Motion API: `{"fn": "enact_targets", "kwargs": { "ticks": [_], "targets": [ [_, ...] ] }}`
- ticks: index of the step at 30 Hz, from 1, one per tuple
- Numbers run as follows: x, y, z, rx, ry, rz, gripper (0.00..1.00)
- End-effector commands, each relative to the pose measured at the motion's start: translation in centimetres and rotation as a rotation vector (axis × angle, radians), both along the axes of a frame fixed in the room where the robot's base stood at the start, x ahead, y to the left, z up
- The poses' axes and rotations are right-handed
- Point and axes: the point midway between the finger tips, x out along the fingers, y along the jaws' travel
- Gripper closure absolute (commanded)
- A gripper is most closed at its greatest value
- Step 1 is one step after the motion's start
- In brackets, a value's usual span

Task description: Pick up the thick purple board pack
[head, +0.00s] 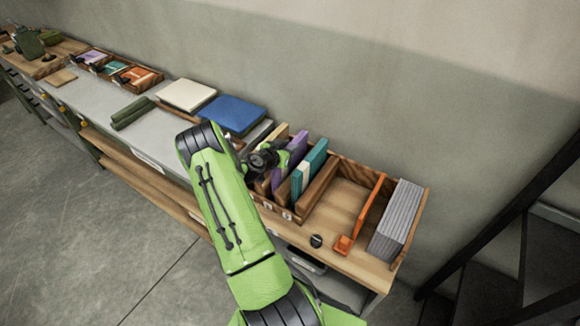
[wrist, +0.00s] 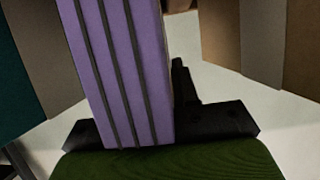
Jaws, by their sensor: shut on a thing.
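The thick purple board pack (head: 297,146) stands upright among other packs in the wooden rack (head: 344,207) on the bench. In the wrist view the pack (wrist: 122,70), purple with dark stripes along it, runs from the top edge down to the black gripper body. My gripper (head: 281,159) reaches in from the left in the head view and is shut on the pack. The far fingertip is mostly hidden. I cannot tell whether the pack's lower edge is clear of the rack floor.
A teal pack (head: 316,156) stands close on the right and a tan one (head: 277,134) on the left. An orange divider (head: 370,207) and grey packs (head: 398,219) stand farther right. A blue board (head: 232,114) and a cream board (head: 187,94) lie behind my arm.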

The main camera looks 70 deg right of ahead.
Motion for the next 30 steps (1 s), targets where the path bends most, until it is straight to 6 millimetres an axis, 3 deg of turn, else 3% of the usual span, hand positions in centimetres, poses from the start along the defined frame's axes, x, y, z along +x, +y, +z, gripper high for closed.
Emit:
{"fn": "enact_targets", "kwargs": {
  "ticks": [11, 16, 20, 30],
  "targets": [
    [0.0, -0.1, 0.2, -0.004, -0.001, 0.001, 1.0],
    [0.0, -0.1, 1.5, -0.006, -0.002, 0.0, 1.0],
    [0.0, -0.1, 3.9, -0.008, -0.004, 0.0, 1.0],
    [0.0, -0.1, 12.6, -0.008, -0.006, 0.0, 1.0]
  ]
}}
